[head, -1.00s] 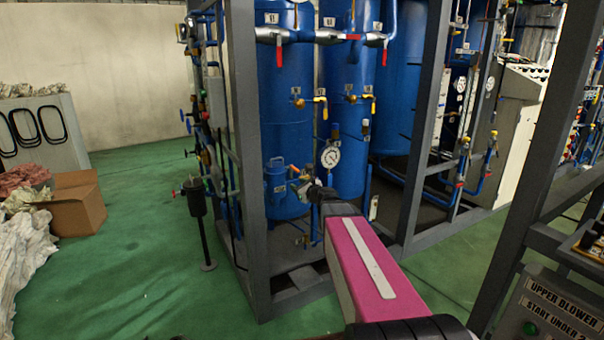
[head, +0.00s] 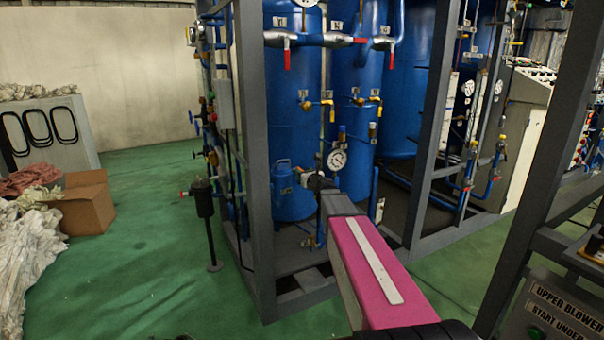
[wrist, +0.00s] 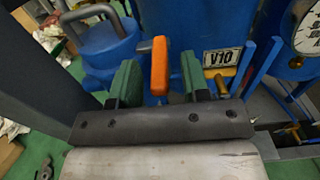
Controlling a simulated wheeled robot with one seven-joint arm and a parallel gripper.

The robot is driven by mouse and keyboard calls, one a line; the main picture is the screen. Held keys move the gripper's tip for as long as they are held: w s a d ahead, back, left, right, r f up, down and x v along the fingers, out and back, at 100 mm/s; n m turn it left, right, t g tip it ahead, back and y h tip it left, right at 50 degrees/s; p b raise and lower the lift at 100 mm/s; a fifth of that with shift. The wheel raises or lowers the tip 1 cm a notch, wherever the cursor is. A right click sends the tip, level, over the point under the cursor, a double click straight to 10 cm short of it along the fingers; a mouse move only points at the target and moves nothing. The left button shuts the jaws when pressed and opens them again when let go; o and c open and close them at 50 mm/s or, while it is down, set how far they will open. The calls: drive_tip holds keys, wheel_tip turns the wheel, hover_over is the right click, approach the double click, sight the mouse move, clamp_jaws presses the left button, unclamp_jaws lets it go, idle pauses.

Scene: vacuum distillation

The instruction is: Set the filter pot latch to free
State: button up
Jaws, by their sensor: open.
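The filter pot (head: 281,180) is a small blue vessel with a loop handle, low in the rack in the head view. It also shows at the upper left of the wrist view (wrist: 108,48). An orange lever (wrist: 159,62), which looks like the latch, stands upright in the wrist view beside the pot. My gripper (wrist: 157,82) is open, with one green finger on each side of the lever. Gaps show between the lever and both fingers. In the head view my gripper (head: 310,182) is small beside the pot, and the lever cannot be made out there.
A V10 label (wrist: 222,57) and a brass fitting sit right of the lever. A pressure gauge (head: 337,159) is close to my wrist. The grey rack post (head: 256,150) stands left of my arm. Large blue tanks (head: 292,110) rise behind. Green floor (head: 130,270) is clear at the left.

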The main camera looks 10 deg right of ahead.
drive_tip(key=shift+x, duration=0.85)
clamp_jaws()
